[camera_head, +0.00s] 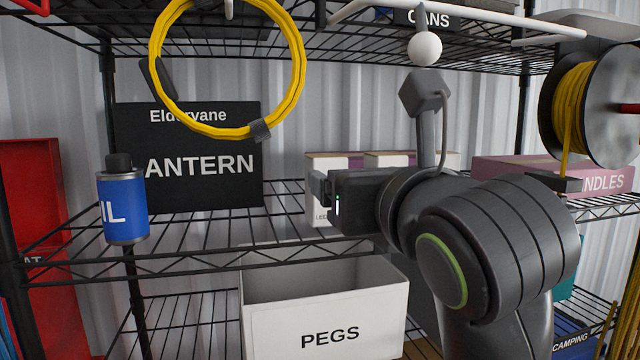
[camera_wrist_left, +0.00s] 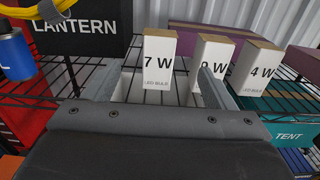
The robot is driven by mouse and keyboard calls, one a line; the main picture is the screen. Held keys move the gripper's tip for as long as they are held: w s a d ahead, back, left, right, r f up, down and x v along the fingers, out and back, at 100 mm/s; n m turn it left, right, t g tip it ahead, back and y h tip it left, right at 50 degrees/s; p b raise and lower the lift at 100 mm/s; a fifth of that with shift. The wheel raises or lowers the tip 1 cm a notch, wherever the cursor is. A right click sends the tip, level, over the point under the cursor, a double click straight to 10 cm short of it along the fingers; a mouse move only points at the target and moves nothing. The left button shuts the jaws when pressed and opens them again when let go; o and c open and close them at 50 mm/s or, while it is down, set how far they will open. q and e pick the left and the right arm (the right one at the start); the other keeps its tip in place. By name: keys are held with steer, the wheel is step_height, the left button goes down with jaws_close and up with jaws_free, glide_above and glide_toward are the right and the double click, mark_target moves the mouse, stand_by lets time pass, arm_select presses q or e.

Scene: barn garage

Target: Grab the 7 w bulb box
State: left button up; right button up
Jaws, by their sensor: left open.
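The 7 W bulb box (camera_wrist_left: 157,65) is a white carton with a brown top, upright on the wire shelf. In the left wrist view it stands ahead of my open left gripper (camera_wrist_left: 157,85), between the lines of its two fingers, and nothing is gripped. In the head view my left gripper (camera_head: 320,190) is in front of the leftmost bulb box (camera_head: 318,217), hiding most of its face. Whether the fingertips reach beside the box I cannot tell. My right gripper is not in view.
A bulb box partly hidden by my right-hand finger (camera_wrist_left: 218,52) and the 4 W box (camera_wrist_left: 256,68) stand to the right. A black lantern box (camera_head: 190,185) and blue can (camera_head: 122,207) are left. A white PEGS bin (camera_head: 325,335) sits below; a yellow coil (camera_head: 300,50) hangs above.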

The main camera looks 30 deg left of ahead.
mark_target(331, 161)
arm_select(q)
steer(key=p+x, duration=0.9)
steer(key=x, duration=0.1)
steer(key=shift+s+r, duration=0.1)
steer(key=shift+r, duration=0.2)
steer(key=shift+w+a+f, duration=0.1)
steer(key=shift+w+a, duration=0.15)
steer(key=shift+a, duration=0.15)
steer(key=shift+w+a+p, duration=0.15)
steer(key=shift+w+p, duration=0.1)
steer(key=shift+p, duration=0.4)
steer(key=p+x, duration=0.3)
steer(key=x, duration=0.1)
steer(key=shift+w+a, duration=0.2)
steer(key=shift+a, duration=0.15)
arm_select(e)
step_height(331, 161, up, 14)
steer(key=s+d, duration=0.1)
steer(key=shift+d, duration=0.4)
arm_select(q)
steer(key=shift+d, duration=0.1)
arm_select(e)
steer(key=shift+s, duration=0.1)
